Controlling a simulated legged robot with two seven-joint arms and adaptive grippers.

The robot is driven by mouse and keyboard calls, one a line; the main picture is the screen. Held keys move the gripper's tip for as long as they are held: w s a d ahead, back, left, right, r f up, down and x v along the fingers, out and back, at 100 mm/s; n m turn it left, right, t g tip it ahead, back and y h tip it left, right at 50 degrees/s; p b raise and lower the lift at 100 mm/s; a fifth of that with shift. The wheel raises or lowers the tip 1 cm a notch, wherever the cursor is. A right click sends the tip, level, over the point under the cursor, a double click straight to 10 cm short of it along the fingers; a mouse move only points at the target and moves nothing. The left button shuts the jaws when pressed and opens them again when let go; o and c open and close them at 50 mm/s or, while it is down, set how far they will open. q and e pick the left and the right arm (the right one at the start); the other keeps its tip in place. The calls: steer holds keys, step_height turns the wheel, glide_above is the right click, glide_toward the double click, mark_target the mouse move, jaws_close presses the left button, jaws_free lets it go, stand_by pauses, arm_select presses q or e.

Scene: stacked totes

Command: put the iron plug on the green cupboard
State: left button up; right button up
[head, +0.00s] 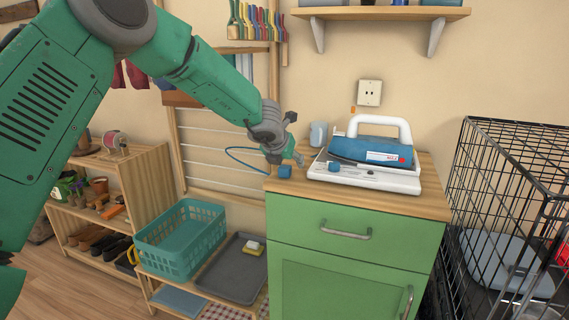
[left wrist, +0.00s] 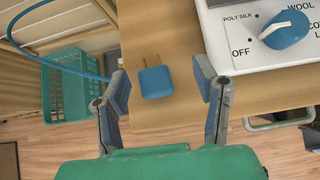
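The blue iron plug (head: 284,171) lies on the wooden top (head: 420,203) of the green cupboard (head: 312,240), near its left front corner. Its two brass prongs show in the left wrist view, where the plug (left wrist: 156,82) appears between my open fingers with clear gaps on both sides. My left gripper (head: 288,160) is just above and behind the plug in the head view; its open fingers (left wrist: 161,88) hold nothing. The iron (head: 372,150), white and blue, rests on its white base to the right. My right gripper is not in view.
A blue cord (head: 232,158) loops out left of the cupboard. A wall socket (head: 369,93) is above the iron. A teal basket (head: 180,240) and grey tray (head: 232,268) sit on a low bench at left. A black wire cage (head: 510,190) stands right.

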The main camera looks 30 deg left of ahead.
arm_select(q)
steer(key=shift+d+r, duration=0.2)
steer(key=shift+d, duration=0.25)
steer(key=v, duration=1.2)
steer(key=s+d+f+m+g, duration=0.1)
steer(key=s+f+m, duration=0.5)
steer(key=f, duration=0.4)
steer(key=s+d+f+m+g+y, duration=0.1)
steer(key=s+f+m+g, duration=0.15)
steer(key=f+m, duration=0.65)
steer(key=s+d+f+m, duration=0.2)
steer(key=s+f+m, duration=0.35)
steer(key=f, duration=0.55)
steer(key=s+d+f+m+g+h, duration=0.1)
steer(key=s+f+m, duration=0.3)
steer(key=s, duration=0.5)
steer(key=s+d+f+m+g+h, duration=0.1)
steer(key=s+d+f+m, duration=0.3)
steer(key=s+m, duration=0.4)
steer(key=s+d+f+m+g+h, duration=0.1)
steer(key=s+d+f+m+g, duration=0.1)
steer(key=s+f+m, duration=0.3)
steer(key=s+d+m, duration=0.1)
steer(key=s+m, duration=0.1)
steer(key=s, duration=0.2)
steer(key=shift+s+g, duration=0.3)
steer(key=shift+g, duration=0.05)
